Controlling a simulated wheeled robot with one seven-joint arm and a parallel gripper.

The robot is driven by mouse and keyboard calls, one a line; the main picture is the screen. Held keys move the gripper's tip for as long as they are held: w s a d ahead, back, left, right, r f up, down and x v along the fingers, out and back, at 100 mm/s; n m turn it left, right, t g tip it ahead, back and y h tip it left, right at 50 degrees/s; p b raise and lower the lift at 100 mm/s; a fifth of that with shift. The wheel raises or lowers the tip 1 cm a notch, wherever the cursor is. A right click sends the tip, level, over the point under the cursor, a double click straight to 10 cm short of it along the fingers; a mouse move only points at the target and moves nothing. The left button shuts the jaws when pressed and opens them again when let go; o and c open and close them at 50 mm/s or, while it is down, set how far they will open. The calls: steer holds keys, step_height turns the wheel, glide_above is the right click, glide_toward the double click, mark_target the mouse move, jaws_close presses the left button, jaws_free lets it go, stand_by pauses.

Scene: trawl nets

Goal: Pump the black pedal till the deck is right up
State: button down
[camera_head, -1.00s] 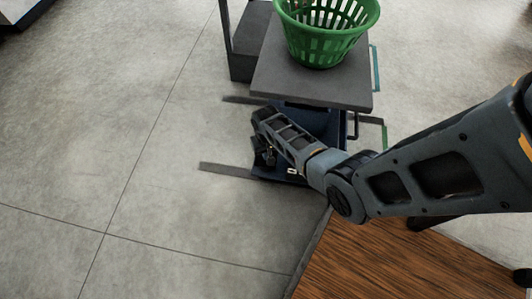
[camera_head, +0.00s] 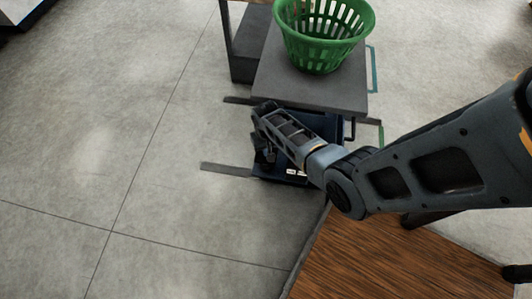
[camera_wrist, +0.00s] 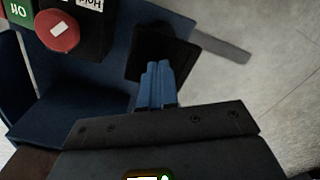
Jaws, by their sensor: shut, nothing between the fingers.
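The black pedal (camera_wrist: 165,50) shows in the wrist view, on the blue base (camera_wrist: 100,85) of the lift. My gripper (camera_wrist: 158,65) is shut, with its blue fingertips over the pedal. I cannot tell whether they touch it. In the head view my gripper end (camera_head: 270,160) is down at the lift's near side, and my arm hides the pedal there. The dark grey deck (camera_head: 310,98) stands above the blue base and carries a green slatted basket (camera_head: 322,40).
A red button (camera_wrist: 57,32) with lettered labels sits left of the pedal in the wrist view. A wooden tabletop (camera_head: 390,265) lies at the lower right.

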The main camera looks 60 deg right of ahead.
steer(key=shift+f+b, duration=1.4)
steer(key=shift+f, duration=0.25)
steer(key=shift+r+p, duration=1.75)
steer(key=shift+p, duration=0.05)
step_height(320, 180, up, 6)
steer(key=p, duration=0.5)
steer(key=shift+p, duration=0.4)
